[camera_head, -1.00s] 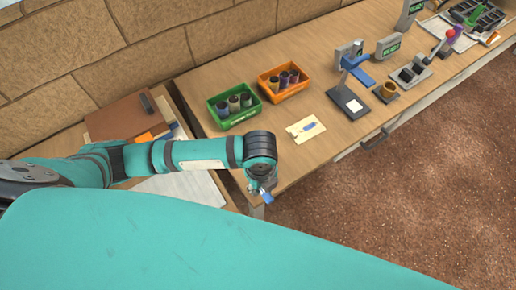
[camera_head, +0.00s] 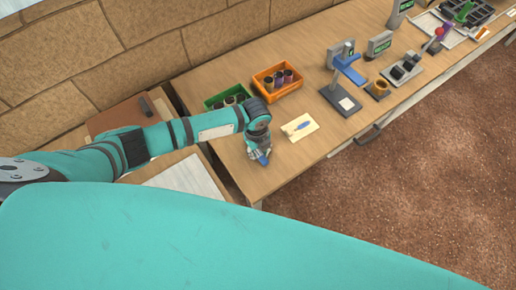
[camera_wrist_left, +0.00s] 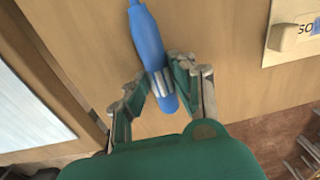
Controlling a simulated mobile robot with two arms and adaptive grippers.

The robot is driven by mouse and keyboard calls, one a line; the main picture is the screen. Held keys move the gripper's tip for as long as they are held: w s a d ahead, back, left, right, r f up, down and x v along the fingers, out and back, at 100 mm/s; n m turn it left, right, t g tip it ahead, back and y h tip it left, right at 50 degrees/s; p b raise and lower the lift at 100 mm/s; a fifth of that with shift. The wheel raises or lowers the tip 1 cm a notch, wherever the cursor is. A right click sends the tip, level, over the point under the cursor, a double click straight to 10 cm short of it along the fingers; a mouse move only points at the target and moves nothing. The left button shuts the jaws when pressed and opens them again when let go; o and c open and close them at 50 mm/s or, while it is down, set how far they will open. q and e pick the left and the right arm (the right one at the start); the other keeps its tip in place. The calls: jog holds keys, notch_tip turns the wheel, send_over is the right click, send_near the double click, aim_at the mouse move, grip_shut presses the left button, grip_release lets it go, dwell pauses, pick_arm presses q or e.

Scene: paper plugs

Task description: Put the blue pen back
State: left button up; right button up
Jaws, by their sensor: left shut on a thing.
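The blue pen (camera_wrist_left: 148,38) is held in my left gripper (camera_wrist_left: 163,82), whose fingers close around its grey-banded part in the left wrist view. The pen's thin tip points away from the gripper, toward the top edge. In the head view my left gripper (camera_head: 259,152) is low over the near left part of the table, and a bit of the blue pen (camera_head: 263,159) shows below it. A cream card (camera_head: 310,131) with a blue pen-shaped mark lies just right of the gripper. Its edge also shows in the left wrist view (camera_wrist_left: 276,50). My right gripper is not in view.
A green bin (camera_head: 215,103) and an orange bin (camera_head: 291,88) with dark cylinders stand behind the gripper. A grey stand with a blue arm (camera_head: 347,68) is farther right. The wooden table (camera_head: 284,170) is bare around the gripper; its front edge is close.

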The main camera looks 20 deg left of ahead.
aim_at(257, 152)
pick_arm(q)
jog(key=shift+f, duration=0.1)
jog(key=o, duration=0.9)
jog(key=shift+o, duration=0.2)
notch_tip(257, 152, up, 12)
jog(key=b, duration=0.1)
jog(key=shift+s+a, duration=0.15)
